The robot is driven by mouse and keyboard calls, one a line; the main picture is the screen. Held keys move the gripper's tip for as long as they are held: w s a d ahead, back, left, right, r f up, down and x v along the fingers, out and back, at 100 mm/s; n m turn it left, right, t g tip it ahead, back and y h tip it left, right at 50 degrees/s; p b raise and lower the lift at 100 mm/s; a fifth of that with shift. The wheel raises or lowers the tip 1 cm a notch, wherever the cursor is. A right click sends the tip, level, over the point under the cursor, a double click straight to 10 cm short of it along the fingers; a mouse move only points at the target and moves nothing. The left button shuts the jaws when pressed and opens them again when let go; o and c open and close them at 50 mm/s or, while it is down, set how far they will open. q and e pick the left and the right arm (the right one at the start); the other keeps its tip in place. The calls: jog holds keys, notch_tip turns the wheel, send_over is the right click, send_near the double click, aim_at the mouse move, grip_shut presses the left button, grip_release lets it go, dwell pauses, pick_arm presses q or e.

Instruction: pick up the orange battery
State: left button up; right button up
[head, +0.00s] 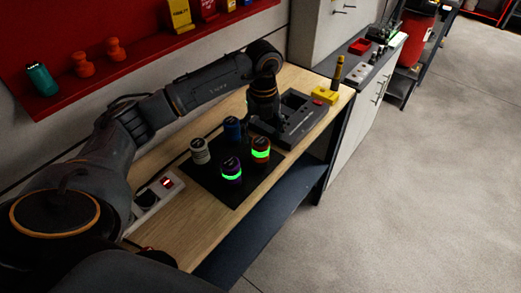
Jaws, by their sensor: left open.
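The orange battery (261,155) stands upright at the right of a group on a black mat, with a glowing green band around it. The purple battery (231,176), also with a green band, stands to its lower left. A blue battery (232,127) and a white battery (199,155) stand behind and to the left. My left gripper (258,127) points down just behind the orange battery, apart from it as far as I can tell. It is open; its fingertips are dark and hard to make out. My right gripper is not in view.
The black mat (235,200) lies on a wooden bench (186,222). A dark grey station with a recess (308,122) stands right of the gripper, with a yellow holder (325,95) beyond. A white socket box (158,198) is at left. A red shelf (140,72) runs behind.

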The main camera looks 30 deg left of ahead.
aim_at(261, 141)
pick_arm(q)
jog(key=shift+f+p, duration=0.35)
jog(key=f, duration=0.1)
jog(key=f+p, duration=0.1)
jog(key=f, duration=0.1)
jog(key=shift+s+a+f+p, duration=0.1)
jog(key=shift+a+f+p, duration=0.2)
jog(key=shift+p, duration=0.1)
jog(key=shift+f, duration=0.45)
jog(key=c, duration=1.5)
grip_shut()
